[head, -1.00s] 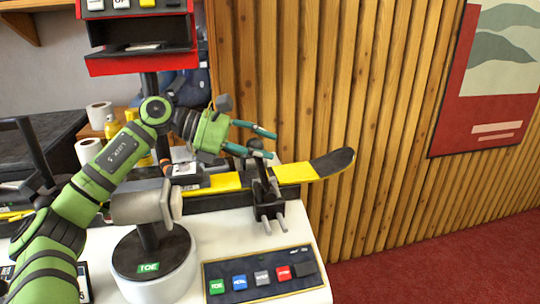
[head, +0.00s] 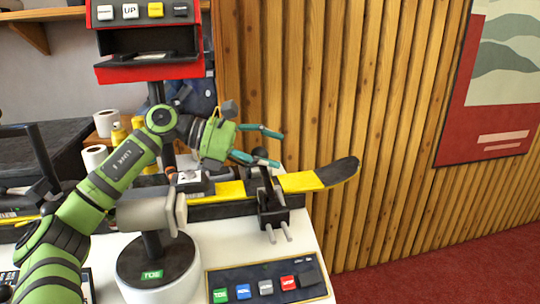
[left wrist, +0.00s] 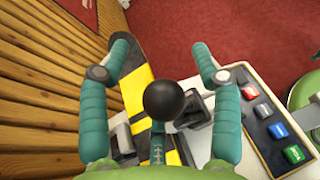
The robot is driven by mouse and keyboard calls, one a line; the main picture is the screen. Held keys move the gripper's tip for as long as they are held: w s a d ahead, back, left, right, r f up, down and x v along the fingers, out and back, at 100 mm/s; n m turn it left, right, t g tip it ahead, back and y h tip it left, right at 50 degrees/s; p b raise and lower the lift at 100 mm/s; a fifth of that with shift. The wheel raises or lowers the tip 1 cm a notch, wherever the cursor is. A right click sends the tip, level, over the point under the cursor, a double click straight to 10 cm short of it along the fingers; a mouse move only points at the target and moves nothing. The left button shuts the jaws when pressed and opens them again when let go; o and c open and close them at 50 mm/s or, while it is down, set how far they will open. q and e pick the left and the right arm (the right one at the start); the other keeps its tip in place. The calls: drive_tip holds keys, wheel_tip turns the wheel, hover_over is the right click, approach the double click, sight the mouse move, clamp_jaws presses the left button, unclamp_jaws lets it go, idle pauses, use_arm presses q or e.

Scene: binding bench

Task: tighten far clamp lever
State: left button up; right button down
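The far clamp (head: 272,208) is a black block with two grey rods, set over the yellow-and-black ski (head: 312,180) near its upturned end. Its lever stands up and ends in a black ball knob (left wrist: 164,101), seen between my fingers in the left wrist view. My left gripper (head: 280,149) is open and empty. Its teal fingers are at the lever's top, one on each side of the knob in the left wrist view (left wrist: 161,50), with gaps showing. In the head view the lower finger hides part of the lever. My right gripper is not in view.
A panel with several coloured buttons (head: 255,278) lies on the white bench (head: 222,240) in front of the clamp. A grey device on a round white base (head: 160,280) stands left of it. A slatted wooden wall (head: 340,110) rises behind the ski.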

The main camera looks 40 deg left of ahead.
use_arm(q)
drive_tip(key=shift+s+d+f+m+g, duration=0.2)
drive_tip(key=shift+s+d+f+g, duration=0.25)
drive_tip(key=shift+s+f, duration=0.1)
drive_tip(key=shift+s+d+f+m+g, duration=0.2)
drive_tip(key=shift+s+d+f+g, duration=0.1)
drive_tip(key=shift+s+f+g, duration=0.2)
drive_tip(key=s+a+r+t, duration=0.2)
drive_tip(key=s+a+r, duration=0.3)
drive_tip(key=a, duration=0.5)
drive_tip(key=shift+r+n, duration=0.4)
drive_tip(key=shift+r, duration=0.05)
drive_tip(key=shift+a, duration=0.15)
drive_tip(key=shift+r, duration=0.1)
